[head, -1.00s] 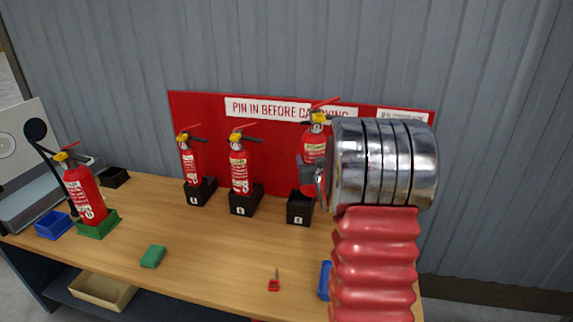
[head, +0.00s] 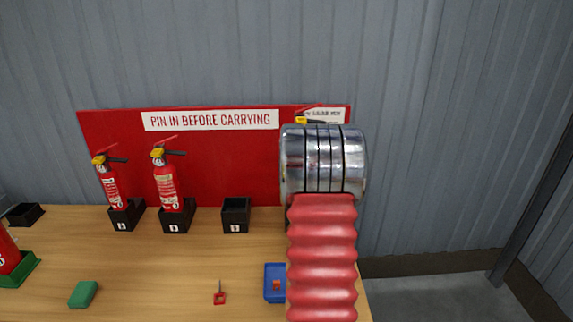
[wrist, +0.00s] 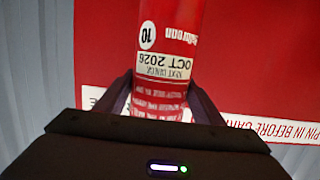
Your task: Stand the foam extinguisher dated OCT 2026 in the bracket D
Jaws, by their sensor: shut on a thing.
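In the wrist view my gripper (wrist: 160,95) is shut on a red extinguisher (wrist: 168,50) whose label reads NEXT CHECK, OCT 2026. It appears upside down in that picture. In the head view my arm hides nearly all of it; only its yellow and black top (head: 301,120) shows above the arm. Three black brackets stand along the red board: the left bracket (head: 126,220) and middle bracket (head: 176,222) each hold an extinguisher, and the right bracket (head: 235,228) is empty. Their letters are too small to read. The area behind my arm is hidden.
A red board (head: 220,160) reads PIN IN BEFORE CARRYING. A green block (head: 83,294), a small red-handled pin (head: 219,297) and a blue tray (head: 271,268) lie near the front. A green holder (head: 28,268) with an extinguisher is at the left edge; a black bin (head: 25,214) stands behind.

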